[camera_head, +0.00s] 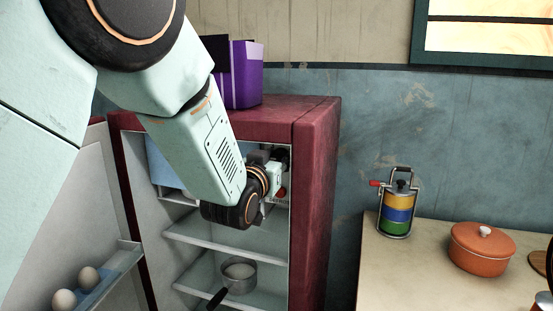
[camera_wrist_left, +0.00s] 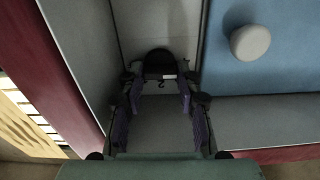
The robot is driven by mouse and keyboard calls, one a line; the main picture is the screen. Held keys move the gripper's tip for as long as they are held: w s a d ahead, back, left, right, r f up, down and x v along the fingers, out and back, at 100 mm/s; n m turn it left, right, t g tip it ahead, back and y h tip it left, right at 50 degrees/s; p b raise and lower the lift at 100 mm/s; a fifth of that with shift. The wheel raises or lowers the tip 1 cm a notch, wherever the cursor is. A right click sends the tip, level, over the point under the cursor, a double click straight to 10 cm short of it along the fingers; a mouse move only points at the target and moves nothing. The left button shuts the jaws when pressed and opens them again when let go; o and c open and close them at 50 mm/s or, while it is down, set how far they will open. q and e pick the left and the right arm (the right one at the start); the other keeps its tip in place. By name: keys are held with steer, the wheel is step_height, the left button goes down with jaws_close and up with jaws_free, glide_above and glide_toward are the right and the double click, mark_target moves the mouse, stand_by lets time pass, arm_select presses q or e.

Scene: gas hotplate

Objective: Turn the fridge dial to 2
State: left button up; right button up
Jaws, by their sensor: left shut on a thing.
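The dark red fridge (camera_head: 316,190) stands open, and my left arm reaches into its upper part. In the wrist view the black fridge dial (camera_wrist_left: 159,62) sits on a pale inner panel. My left gripper (camera_wrist_left: 160,84) has a finger on each side of the dial's lower part and is shut on it. A small white mark and a dark hook-like mark show near the dial's lower edge, but I cannot read the setting. In the head view my left gripper (camera_head: 280,170) is small and partly hidden by its own wrist, and the dial cannot be made out clearly. My right gripper is not in view.
The open fridge door (camera_head: 75,215) at left holds eggs (camera_head: 64,300). A saucepan (camera_head: 239,277) sits on a lower shelf. A purple box (camera_head: 243,75) is on top. An orange pot (camera_head: 482,250) stands on the right-hand counter.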

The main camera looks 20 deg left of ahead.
arm_select(q)
steer(key=m, duration=0.8)
steer(key=shift+d+f+m+p, duration=0.1)
steer(key=shift+d+m+p, duration=0.05)
steer(key=shift+m+p, duration=0.2)
steer(key=m, duration=0.4)
steer(key=shift+f+m, duration=0.1)
steer(key=shift+m, duration=0.25)
steer(key=shift+f+m, duration=0.1)
steer(key=shift+m, duration=1.8)
steer(key=o, duration=0.8)
steer(key=shift+c, duration=0.2)
steer(key=shift+o, duration=0.6)
steer(key=shift+s, duration=0.1)
